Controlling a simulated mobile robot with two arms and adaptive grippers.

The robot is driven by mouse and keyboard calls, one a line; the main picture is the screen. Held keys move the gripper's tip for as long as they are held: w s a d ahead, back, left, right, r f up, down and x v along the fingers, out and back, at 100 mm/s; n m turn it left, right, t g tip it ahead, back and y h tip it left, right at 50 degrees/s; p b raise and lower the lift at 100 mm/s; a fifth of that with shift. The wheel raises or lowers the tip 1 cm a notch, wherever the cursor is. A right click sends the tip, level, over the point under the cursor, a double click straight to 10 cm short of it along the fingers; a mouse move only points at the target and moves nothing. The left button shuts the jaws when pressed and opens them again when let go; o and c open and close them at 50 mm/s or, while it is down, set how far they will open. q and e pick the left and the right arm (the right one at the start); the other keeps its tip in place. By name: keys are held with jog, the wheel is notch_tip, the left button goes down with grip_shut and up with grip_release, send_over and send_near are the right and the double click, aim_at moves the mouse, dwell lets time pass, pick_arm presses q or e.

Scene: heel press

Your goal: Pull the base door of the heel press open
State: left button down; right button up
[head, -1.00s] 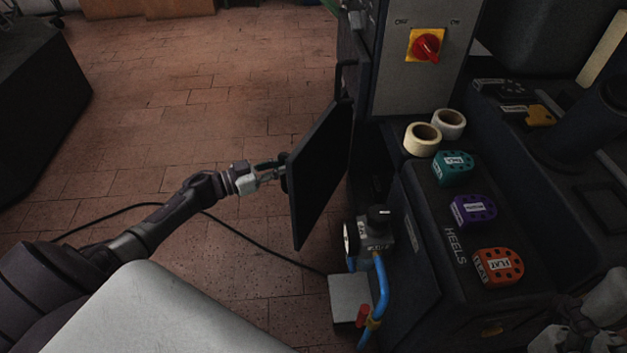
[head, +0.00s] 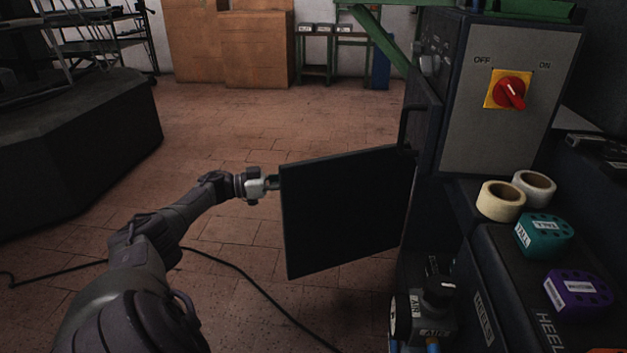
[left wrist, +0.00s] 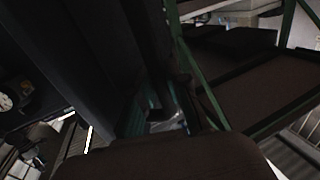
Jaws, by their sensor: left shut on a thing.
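The base door (head: 350,210) of the heel press is a flat dark panel in the head view. It stands swung out to the left from the dark press body (head: 424,145), its broad face toward me. My left gripper (head: 272,183) is at the door's outer left edge, shut on the door's handle; the handle and fingertips are largely hidden behind the panel. The left wrist view is dark and close, and the grip is hard to make out there. My right gripper is out of view.
A grey box with a red switch (head: 511,92), tape rolls (head: 500,201), a teal heel block (head: 543,236) and a purple one (head: 578,293) are at the right. A cable (head: 250,281) crosses the otherwise open floor.

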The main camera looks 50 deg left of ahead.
pick_arm(q)
jog(key=shift+w+a, duration=0.15)
jog(key=shift+a, duration=0.1)
jog(key=shift+f, duration=0.1)
jog(key=c, duration=1.1)
grip_release()
jog(key=shift+d, duration=0.1)
jog(key=shift+c, duration=0.2)
jog(key=v, duration=1.2)
